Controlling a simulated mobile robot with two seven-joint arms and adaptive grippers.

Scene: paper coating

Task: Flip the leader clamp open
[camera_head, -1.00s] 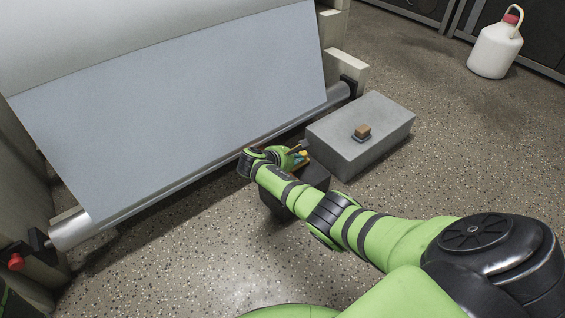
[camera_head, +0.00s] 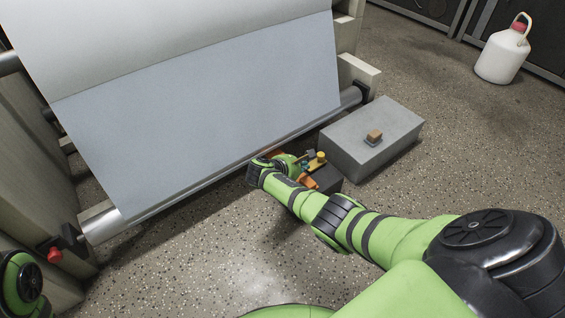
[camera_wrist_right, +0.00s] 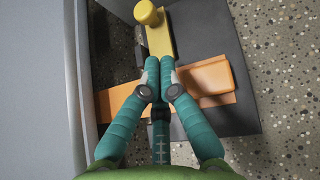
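The clamp shows as a yellow bar with a round knob (camera_wrist_right: 158,32) on a dark grey block (camera_wrist_right: 225,65) in the right wrist view. An orange plate (camera_wrist_right: 205,80) lies across the block below the bar. In the head view the yellow knob (camera_head: 321,157) stands just beyond my right gripper (camera_head: 307,164). In the right wrist view my right gripper (camera_wrist_right: 160,66) has its teal fingers drawn together, tips at the near end of the yellow bar. I see nothing held between them; whether they touch the bar is unclear. My left gripper is out of view.
A large pale paper sheet (camera_head: 200,110) hangs to a metal roller (camera_head: 160,205) left of the clamp. A grey box (camera_head: 350,150) with a small brown block (camera_head: 374,136) stands at right. A white jug (camera_head: 502,55) is farther back. Speckled floor in front is clear.

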